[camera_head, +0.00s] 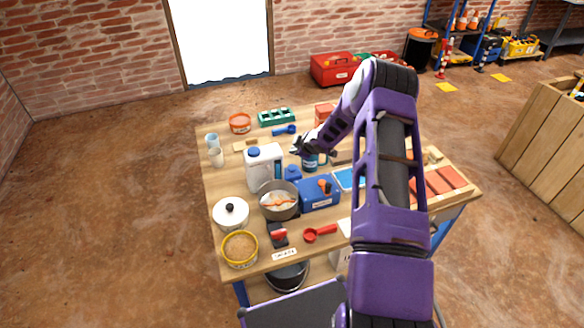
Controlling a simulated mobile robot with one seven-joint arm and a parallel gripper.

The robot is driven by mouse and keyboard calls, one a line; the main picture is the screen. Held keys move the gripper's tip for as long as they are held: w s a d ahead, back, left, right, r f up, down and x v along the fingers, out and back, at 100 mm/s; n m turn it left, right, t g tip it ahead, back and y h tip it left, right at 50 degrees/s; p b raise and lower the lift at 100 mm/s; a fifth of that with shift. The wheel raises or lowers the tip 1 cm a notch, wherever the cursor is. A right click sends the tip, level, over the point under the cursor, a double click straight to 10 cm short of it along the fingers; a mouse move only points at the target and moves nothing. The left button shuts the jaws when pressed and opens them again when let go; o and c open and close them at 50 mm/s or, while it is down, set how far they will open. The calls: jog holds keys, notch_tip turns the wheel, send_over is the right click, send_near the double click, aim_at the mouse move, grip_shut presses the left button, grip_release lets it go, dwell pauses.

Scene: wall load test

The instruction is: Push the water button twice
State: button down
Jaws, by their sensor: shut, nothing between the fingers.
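My purple arm reaches over the wooden workbench (228,187) from the lower right. My gripper (299,149) is small in this view, shut and empty, above the middle of the bench near a dark teal round item (310,163). A blue box (319,196) with orange parts on top stands in front of it, and a small blue item (293,173) stands just behind that box. I cannot make out which thing is the water button; no label for it is readable.
A white jug (264,168) with a blue cap, a pot (279,204), a lidded white pot (231,213) and a yellow-rimmed tub (240,249) crowd the left and front. Red bricks (439,183) lie at the right. A red toolbox (335,69) stands on the floor behind.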

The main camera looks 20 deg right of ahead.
jog(key=r+m, duration=0.1)
jog(key=m, duration=0.5)
jog(key=r+m, duration=0.1)
jog(key=m, duration=0.5)
jog(key=r+m+h, duration=0.1)
jog(key=r+m, duration=0.1)
jog(key=m, duration=0.5)
jog(key=shift+a+b, duration=0.35)
jog(key=shift+f, duration=0.15)
jog(key=b, duration=0.6)
send_over(293, 169)
notch_tip(293, 169, down, 6)
jog(key=shift+s+a+f, duration=0.1)
jog(key=shift+f, duration=0.15)
jog(key=shift+f+b, duration=0.3)
jog(key=shift+f, duration=0.8)
jog(key=shift+f, duration=0.4)
